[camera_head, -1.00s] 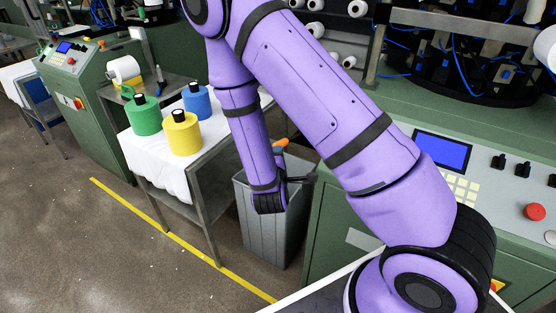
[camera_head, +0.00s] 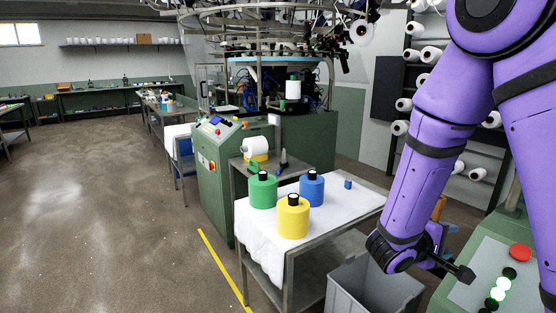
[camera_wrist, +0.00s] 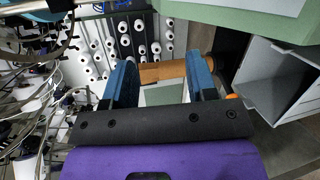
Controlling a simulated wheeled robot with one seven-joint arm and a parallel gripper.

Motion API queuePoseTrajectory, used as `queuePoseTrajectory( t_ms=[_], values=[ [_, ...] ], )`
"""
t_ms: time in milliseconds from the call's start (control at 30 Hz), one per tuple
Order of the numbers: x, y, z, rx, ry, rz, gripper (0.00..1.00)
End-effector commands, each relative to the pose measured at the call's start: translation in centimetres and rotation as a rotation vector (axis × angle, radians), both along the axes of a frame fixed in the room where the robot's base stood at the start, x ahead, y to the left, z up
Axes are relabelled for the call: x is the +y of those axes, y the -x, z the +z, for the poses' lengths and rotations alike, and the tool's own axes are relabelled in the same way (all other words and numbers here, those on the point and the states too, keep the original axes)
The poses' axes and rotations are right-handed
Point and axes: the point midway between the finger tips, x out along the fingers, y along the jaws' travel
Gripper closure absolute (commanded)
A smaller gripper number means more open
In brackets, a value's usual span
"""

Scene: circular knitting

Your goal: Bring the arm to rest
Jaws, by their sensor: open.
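My purple arm comes down from the upper right of the head view. My gripper is largely hidden there behind the dark wrist; in the wrist view my gripper (camera_wrist: 161,66) shows two blue fingers spread apart. A brown cylinder (camera_wrist: 162,72) shows across the gap between the fingers; I cannot tell whether it touches them. A brown piece (camera_head: 438,207) also shows beside the arm in the head view. The wrist hangs over the right side of the grey bin (camera_head: 345,297), close to the machine panel.
A white-covered table (camera_head: 262,228) holds a green cone (camera_head: 262,192), a yellow cone (camera_head: 293,220) and a blue cone (camera_head: 311,190). The control panel (camera_head: 465,292) with a red button (camera_head: 520,252) stands at the lower right. Open floor (camera_head: 90,200) lies left of the yellow line.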

Motion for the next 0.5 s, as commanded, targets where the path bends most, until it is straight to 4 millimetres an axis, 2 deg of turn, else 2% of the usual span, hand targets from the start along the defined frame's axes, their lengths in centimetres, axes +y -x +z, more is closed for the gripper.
queuePoseTrajectory(
  t_ms=[33,233,500],
  values=[
    [-0.6,0.9,1.3,-0.006,-0.029,-0.053,0.48],
    [-2.1,5.0,4.8,0.012,-0.175,-0.244,0.48],
    [-2.0,10.3,8.2,0.02,-0.45,-0.414,0.48]
  ],
)
